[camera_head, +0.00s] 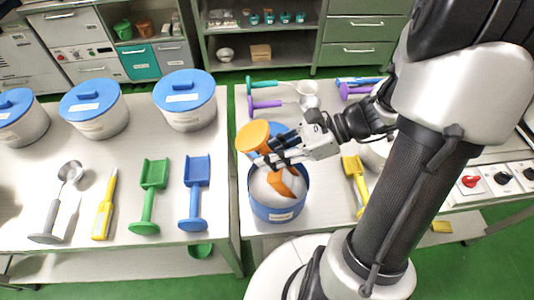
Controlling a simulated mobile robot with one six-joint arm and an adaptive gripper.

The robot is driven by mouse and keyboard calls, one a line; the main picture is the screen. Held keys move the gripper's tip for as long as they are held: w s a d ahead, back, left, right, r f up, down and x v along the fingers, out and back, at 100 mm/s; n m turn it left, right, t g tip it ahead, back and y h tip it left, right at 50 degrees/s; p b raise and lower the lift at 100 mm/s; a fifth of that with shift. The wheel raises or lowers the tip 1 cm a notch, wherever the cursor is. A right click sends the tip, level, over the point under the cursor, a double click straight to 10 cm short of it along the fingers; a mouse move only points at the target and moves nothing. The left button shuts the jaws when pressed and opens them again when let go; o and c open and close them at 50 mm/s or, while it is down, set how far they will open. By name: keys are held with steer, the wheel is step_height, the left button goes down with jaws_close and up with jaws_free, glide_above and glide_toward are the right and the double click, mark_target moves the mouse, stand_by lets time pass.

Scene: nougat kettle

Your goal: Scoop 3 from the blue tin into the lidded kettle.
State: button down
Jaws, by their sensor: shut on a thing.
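The blue tin (280,212) stands open at the front left of the middle table, with a pale loose content (262,190) inside. My gripper (268,160) is over the tin, shut on an orange scoop (287,184). One orange part of it reaches down inside the tin; a wider orange part (252,136) shows above the gripper. Whether the scoop carries any content cannot be told. A pale round vessel (374,153) right of the tin is mostly hidden by my arm. I cannot tell whether it is the lidded kettle.
Several white pots with blue lids (186,98) line the left table. A green scoop (150,190), a blue scoop (195,190) and other tools lie before them. A yellow scoop (355,180) lies right of the tin. Control panels with knobs (500,178) are at right.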

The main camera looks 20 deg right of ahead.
steer(key=shift+d+f+b, duration=0.1)
steer(key=shift+f+b, duration=0.2)
steer(key=shift+f, duration=0.25)
steer(key=shift+w+a+g+h+p, duration=0.1)
steer(key=shift+a+g+h+p, duration=0.2)
steer(key=shift+h+p, duration=0.2)
steer(key=w+a+f+g+h+p, duration=0.3)
steer(key=h+p, duration=0.3)
steer(key=p, duration=0.6)
steer(key=shift+a+f+m+g+h+p, duration=0.3)
steer(key=shift+a+f+m+p, duration=0.1)
steer(key=shift+a, duration=0.45)
steer(key=p, duration=0.3)
steer(key=h+p, duration=0.1)
steer(key=p, duration=0.2)
steer(key=shift+w+a+r+g, duration=0.25)
steer(key=shift+a+r+g, duration=0.05)
steer(key=shift+a, duration=0.1)
steer(key=p, duration=0.4)
steer(key=a+h+p, duration=0.1)
steer(key=p, duration=0.3)
steer(key=shift+w+r+g, duration=0.3)
steer(key=shift+w+g, duration=0.1)
steer(key=a+p, duration=0.1)
steer(key=p, duration=0.4)
steer(key=shift+w+r+h, duration=0.1)
steer(key=shift+h, duration=0.3)
